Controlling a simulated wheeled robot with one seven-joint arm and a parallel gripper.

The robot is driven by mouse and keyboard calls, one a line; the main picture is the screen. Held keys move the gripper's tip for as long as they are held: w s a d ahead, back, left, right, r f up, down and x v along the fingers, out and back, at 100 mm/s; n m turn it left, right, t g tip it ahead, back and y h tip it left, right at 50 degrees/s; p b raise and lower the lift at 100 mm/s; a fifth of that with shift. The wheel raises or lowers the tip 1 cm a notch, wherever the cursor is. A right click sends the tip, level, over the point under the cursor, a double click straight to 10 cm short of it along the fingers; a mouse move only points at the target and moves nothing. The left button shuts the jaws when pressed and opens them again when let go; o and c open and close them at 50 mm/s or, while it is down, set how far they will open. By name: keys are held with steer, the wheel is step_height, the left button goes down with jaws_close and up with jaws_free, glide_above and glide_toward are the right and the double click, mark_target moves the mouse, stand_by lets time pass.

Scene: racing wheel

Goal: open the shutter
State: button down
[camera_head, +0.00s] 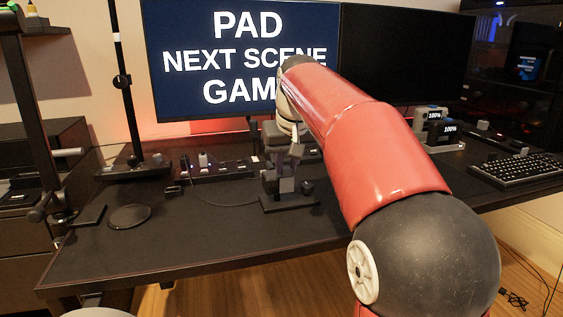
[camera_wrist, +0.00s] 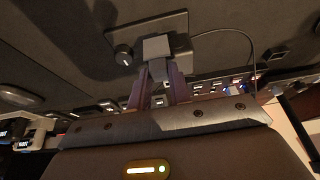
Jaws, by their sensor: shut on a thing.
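My gripper (camera_wrist: 160,72) points at a small dark device (camera_wrist: 177,22) on the desk. Its two fingers are shut on a small grey block (camera_wrist: 156,47) at the device's edge. A round black knob (camera_wrist: 123,55) sits beside the block. In the head view my gripper (camera_head: 284,168) is over the same device (camera_head: 290,203), which has a flat dark base and stands near the middle of the desk. The grey block seems to be the shutter's moving part, but I cannot tell for sure, nor how far open the shutter stands. My arm hides part of the area.
A lit monitor (camera_head: 200,60) with large white words and a dark monitor (camera_head: 405,50) stand behind. A power strip (camera_head: 215,168) with a cable lies left of the device. A keyboard (camera_head: 520,169) is at the right. The desk's front left (camera_head: 150,245) is clear.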

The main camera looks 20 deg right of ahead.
steer(key=c, duration=1.3)
jaws_free()
steer(key=p+v, duration=0.1)
steer(key=v, duration=0.7)
steer(key=shift+f, duration=0.1)
steer(key=shift+t, duration=0.6)
steer(key=s+a+f, duration=0.1)
steer(key=s+f, duration=0.6)
steer(key=s, duration=0.1)
steer(key=s+a+f, duration=0.1)
steer(key=s+f, duration=0.7)
steer(key=s+a+f, duration=0.1)
steer(key=s+f, duration=0.6)
steer(key=s, duration=0.2)
steer(key=shift+s+f, duration=0.1)
steer(key=shift+f, duration=0.1)
